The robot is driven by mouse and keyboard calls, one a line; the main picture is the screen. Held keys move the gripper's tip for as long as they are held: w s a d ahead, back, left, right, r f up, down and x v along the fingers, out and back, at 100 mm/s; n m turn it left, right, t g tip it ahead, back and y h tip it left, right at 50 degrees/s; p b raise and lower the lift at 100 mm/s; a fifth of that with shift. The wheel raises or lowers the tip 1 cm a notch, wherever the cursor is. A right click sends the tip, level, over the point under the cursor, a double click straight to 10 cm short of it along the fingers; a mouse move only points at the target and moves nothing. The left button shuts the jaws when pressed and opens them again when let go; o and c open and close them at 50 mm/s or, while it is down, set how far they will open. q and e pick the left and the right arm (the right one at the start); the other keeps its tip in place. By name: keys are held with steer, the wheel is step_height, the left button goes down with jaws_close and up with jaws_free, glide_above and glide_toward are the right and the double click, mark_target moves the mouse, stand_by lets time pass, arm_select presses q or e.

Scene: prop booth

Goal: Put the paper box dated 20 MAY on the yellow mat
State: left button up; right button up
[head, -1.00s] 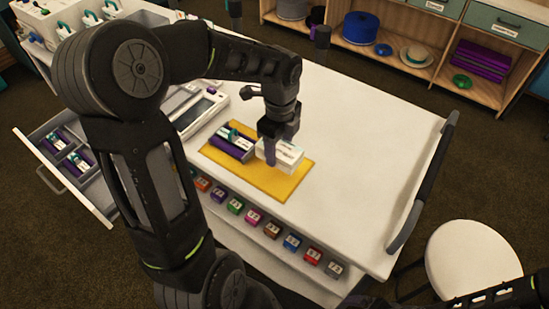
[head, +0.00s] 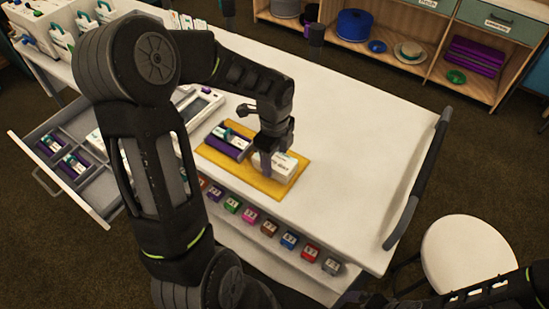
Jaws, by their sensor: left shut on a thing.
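A white paper box (head: 284,166) with dark print on top is at the right part of the yellow mat (head: 262,187). The print is too small for me to read a date. My left gripper (head: 267,168) reaches down from above and is shut on the box's left side. The box is very low over the mat or touching it; I cannot tell which. A purple tray (head: 228,143) with small white and teal things stands on the mat's left part, beside the gripper. My right gripper is out of the picture; only part of that arm shows at bottom right.
The white cart top (head: 350,130) is clear to the right of the mat. An open drawer (head: 75,180) with small items sticks out at left. Several coloured little boxes (head: 250,215) line the cart's front ledge. A round white stool (head: 467,255) stands at right.

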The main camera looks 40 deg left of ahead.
mark_target(275, 158)
arm_select(q)
steer(key=shift+f, duration=0.1)
steer(key=o, duration=0.3)
steer(key=shift+f, duration=0.1)
steer(key=o, duration=0.5)
step_height(275, 158, up, 12)
steer(key=shift+r+b, duration=0.25)
steer(key=shift+b, duration=0.15)
